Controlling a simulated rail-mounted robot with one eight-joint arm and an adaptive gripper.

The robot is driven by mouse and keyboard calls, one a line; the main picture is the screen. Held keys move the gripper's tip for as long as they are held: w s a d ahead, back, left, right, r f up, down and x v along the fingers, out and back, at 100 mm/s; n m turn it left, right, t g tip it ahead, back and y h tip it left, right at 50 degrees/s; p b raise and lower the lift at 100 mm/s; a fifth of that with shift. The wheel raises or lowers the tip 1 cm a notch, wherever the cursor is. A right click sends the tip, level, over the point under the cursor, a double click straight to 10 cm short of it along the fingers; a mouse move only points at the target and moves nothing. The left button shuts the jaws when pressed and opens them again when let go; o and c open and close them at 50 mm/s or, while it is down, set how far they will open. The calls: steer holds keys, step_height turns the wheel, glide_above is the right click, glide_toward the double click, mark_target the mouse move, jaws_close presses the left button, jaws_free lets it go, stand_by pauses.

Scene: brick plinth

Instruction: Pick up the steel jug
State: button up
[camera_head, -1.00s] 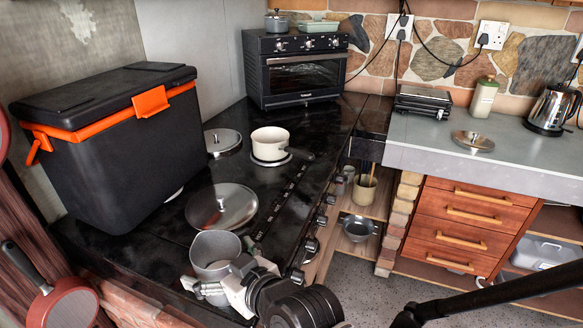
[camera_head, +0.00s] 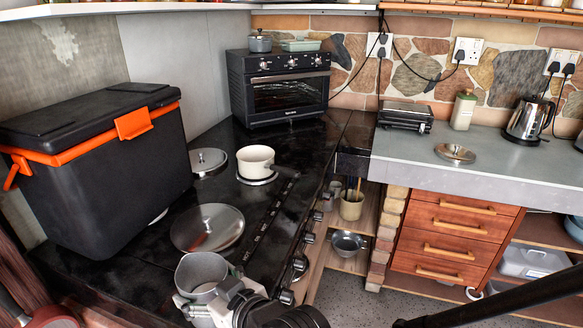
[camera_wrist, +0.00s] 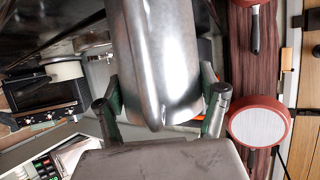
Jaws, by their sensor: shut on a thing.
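The steel jug (camera_head: 201,274) is a grey metal vessel with an open top, at the front edge of the black hob in the head view. My gripper (camera_head: 212,302) is at its near side, shut on it. In the wrist view the jug (camera_wrist: 155,60) fills the upper middle, its shiny wall between the two fingers of my gripper (camera_wrist: 160,112). The jug looks roughly upright in the head view. Its base is hidden, so I cannot tell whether it touches the hob.
A steel lid (camera_head: 208,228) lies just behind the jug, with a cream saucepan (camera_head: 256,161) further back. A black cool box (camera_head: 110,165) stands at left and an oven (camera_head: 281,88) at the back. Red pans (camera_wrist: 258,122) hang at the wrist view's right.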

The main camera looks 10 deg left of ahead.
steer(key=shift+r, duration=0.15)
steer(key=shift+r+p, duration=0.45)
steer(key=shift+r, duration=0.6)
steer(key=shift+r+p, duration=0.3)
steer(key=shift+r, duration=0.6)
steer(key=s+d+r+p, duration=0.1)
steer(key=s+r+p, duration=0.2)
steer(key=s+r, duration=0.3)
steer(key=shift+s+d+r, duration=0.3)
steer(key=shift+s+r, duration=0.05)
steer(key=shift+s, duration=2.35)
